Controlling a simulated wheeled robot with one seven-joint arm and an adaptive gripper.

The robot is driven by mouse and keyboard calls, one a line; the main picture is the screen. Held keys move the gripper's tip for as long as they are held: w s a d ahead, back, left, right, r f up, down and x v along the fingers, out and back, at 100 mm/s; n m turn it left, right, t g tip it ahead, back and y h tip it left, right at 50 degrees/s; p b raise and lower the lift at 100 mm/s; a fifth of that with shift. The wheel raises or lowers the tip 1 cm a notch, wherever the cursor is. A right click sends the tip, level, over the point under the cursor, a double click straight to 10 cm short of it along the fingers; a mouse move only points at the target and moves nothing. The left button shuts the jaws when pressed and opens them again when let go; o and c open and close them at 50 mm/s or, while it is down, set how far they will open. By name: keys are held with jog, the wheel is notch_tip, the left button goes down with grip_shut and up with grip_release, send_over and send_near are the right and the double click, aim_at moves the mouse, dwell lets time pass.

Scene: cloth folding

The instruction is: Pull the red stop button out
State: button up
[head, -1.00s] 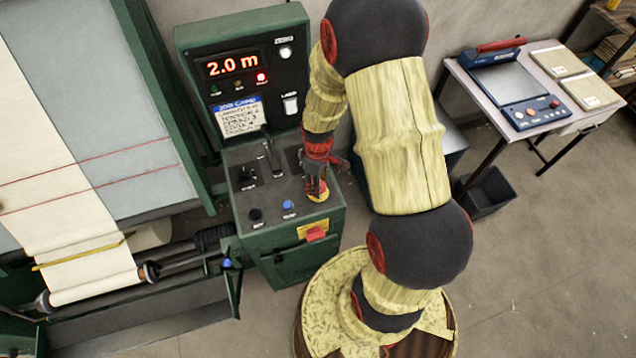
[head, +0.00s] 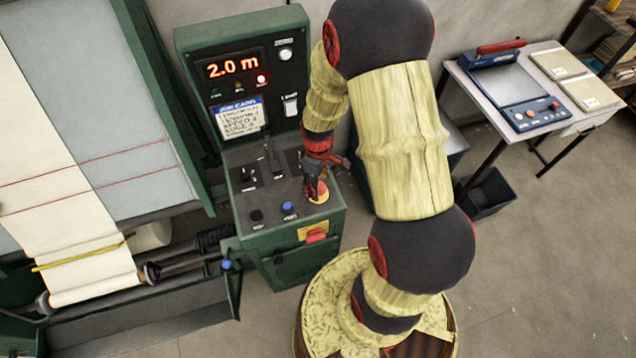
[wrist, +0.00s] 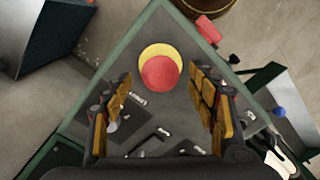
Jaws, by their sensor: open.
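The red stop button (wrist: 159,73) sits on a yellow round base on the dark top of the green control console (head: 285,242). In the wrist view it lies just beyond and between the fingertips. My gripper (wrist: 166,84) is open, with a finger on each side and nothing between the pads. In the head view my gripper (head: 316,186) is low over the right front of the console top, and the button is mostly hidden by it, with some red and yellow showing. Whether the fingers touch the button cannot be told.
A blue button (head: 288,207) and a black knob (head: 256,215) are near the console's front edge. Levers (head: 272,158) stand behind. The lit display (head: 231,67) reads 2.0 m. A cloth machine (head: 85,210) is left; a side table (head: 545,90) is right.

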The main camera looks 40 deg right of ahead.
notch_tip(320, 180, up, 11)
jog(key=shift+r, duration=0.15)
dwell(0.7)
notch_tip(320, 180, up, 3)
jog(key=m+b, duration=0.3)
jog(key=m, duration=0.3)
send_over(320, 194)
jog(key=s+a, duration=0.2)
jog(key=s, duration=0.1)
jog(key=s+a+r+t+b, duration=0.3)
jog(key=s+a+t+b, duration=0.2)
jog(key=a+b, duration=0.4)
jog(key=s+b, duration=0.1)
jog(key=b, duration=0.4)
jog(key=shift+s+r+t+b, duration=0.2)
jog(key=shift+s+t+b, duration=0.1)
jog(key=shift+s+b, duration=0.05)
